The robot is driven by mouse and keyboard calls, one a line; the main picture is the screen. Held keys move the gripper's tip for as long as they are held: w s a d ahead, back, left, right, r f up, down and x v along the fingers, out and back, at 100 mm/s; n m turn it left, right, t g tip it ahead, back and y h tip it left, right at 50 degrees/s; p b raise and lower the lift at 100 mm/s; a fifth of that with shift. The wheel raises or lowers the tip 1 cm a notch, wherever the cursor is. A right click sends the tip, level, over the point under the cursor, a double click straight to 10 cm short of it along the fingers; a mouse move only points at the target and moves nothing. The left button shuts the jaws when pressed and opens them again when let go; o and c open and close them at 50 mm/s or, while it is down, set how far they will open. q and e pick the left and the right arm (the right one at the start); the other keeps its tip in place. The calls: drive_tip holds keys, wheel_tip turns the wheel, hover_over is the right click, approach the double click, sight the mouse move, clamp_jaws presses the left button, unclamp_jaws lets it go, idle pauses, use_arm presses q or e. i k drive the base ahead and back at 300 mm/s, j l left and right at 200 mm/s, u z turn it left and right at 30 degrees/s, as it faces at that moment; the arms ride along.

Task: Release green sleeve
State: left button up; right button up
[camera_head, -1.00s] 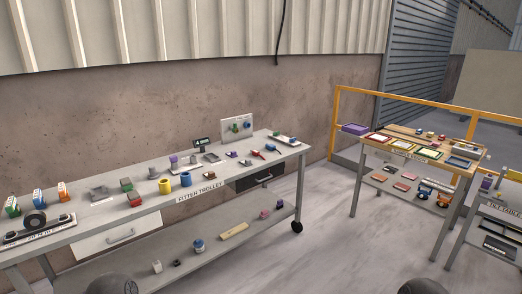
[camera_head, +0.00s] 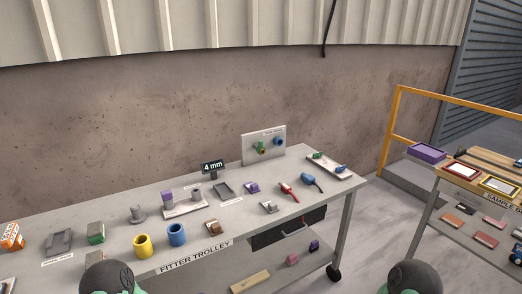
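A small green ring-like part (camera_head: 260,147), which may be the green sleeve, is on an upright grey board (camera_head: 248,154) at the back of the fitter trolley (camera_head: 110,255). A small yellow part and a blue part sit beside it on the board. Other small green parts (camera_head: 318,156) lie in a shallow tray (camera_head: 329,166) at the trolley's right end. I cannot tell for sure which green part is the sleeve. Neither of my grippers is in view; only dark rounded parts of my arms show at the bottom edge.
A yellow cylinder (camera_head: 143,246), a blue cylinder (camera_head: 177,235), a "4 mm" display (camera_head: 213,167), a red-handled tool (camera_head: 288,191) and a blue tool (camera_head: 311,180) stand or lie on the trolley. A sample bench (camera_head: 451,183) and a yellow rail (camera_head: 393,119) are at the right.

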sight(260, 142)
drive_tip(key=i+l, duration=0.1)
drive_tip(key=l, duration=0.25)
drive_tip(key=i+l, duration=0.15)
drive_tip(key=l, duration=0.2)
drive_tip(key=i+l, duration=0.1)
drive_tip(key=l, duration=0.25)
drive_tip(key=i+l, duration=0.1)
drive_tip(key=l, duration=0.25)
drive_tip(key=i+l, duration=0.15)
drive_tip(key=l, duration=0.2)
drive_tip(key=u, duration=1.15)
